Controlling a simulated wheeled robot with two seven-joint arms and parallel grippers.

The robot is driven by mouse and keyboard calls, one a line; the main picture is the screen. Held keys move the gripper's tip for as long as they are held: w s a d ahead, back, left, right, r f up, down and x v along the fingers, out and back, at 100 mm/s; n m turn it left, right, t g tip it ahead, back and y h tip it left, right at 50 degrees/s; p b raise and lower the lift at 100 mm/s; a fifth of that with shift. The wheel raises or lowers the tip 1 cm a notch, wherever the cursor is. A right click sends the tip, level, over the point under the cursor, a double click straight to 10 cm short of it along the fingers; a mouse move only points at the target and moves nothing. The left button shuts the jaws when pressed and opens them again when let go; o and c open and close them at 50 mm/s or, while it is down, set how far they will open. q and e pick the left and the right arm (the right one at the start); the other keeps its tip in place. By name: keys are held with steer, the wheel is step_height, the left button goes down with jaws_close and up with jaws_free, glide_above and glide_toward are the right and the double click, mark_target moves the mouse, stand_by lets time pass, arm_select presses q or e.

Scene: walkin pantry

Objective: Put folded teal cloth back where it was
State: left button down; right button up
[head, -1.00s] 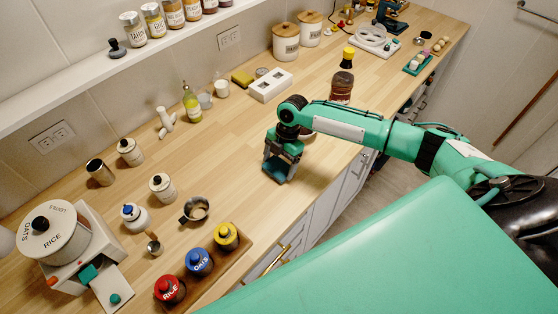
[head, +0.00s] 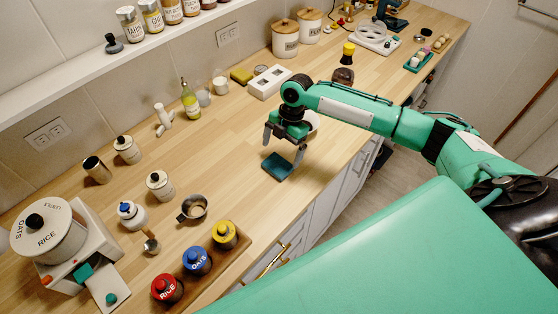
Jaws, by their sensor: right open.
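The folded teal cloth (head: 277,167) lies flat on the wooden counter, near its front edge, in the middle of the head view. My right gripper (head: 283,148) is just above and behind it, with its fingers spread apart and pointing down. The gripper is open and holds nothing. One fingertip comes close to the cloth's right side; I cannot tell whether it touches. My left gripper is not in view.
A wooden rack with red, blue and yellow lidded jars (head: 196,260) stands at the front edge. A white box (head: 269,82) and dark bottle (head: 345,62) are farther back. Counter around the cloth is clear.

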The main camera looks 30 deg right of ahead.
steer(key=b+v, duration=0.2)
steer(key=v, duration=0.5)
steer(key=shift+r, duration=0.15)
steer(key=shift+d, duration=0.1)
